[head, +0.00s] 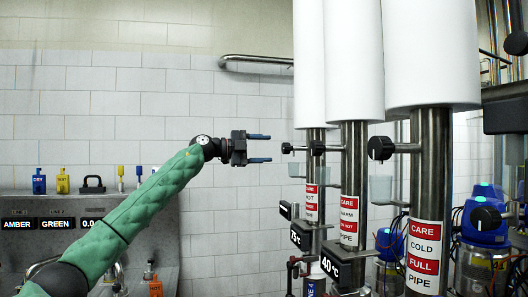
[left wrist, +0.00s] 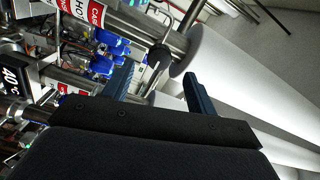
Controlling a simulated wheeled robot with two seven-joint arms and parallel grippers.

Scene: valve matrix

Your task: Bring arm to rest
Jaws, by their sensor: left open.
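My left gripper (head: 260,148) is open and empty at the end of my green-sleeved arm, which reaches in from the lower left in the head view. Its two dark blue fingers point right, toward the pipes, with clear air before the nearest black valve knob (head: 287,148). In the left wrist view the fingers (left wrist: 160,88) stand apart with nothing between them. Behind them show a white pipe cover (left wrist: 205,60) and a round black knob (left wrist: 160,56). My right gripper is not in view.
Three labelled steel pipes with white covers (head: 430,50) stand at the right. Another black knob (head: 381,148) sticks out there. Blue-topped devices (head: 485,215) stand at the lower right. A steel counter (head: 60,205) with small coloured items lies at the left. A wall rail (head: 255,60) runs above the gripper.

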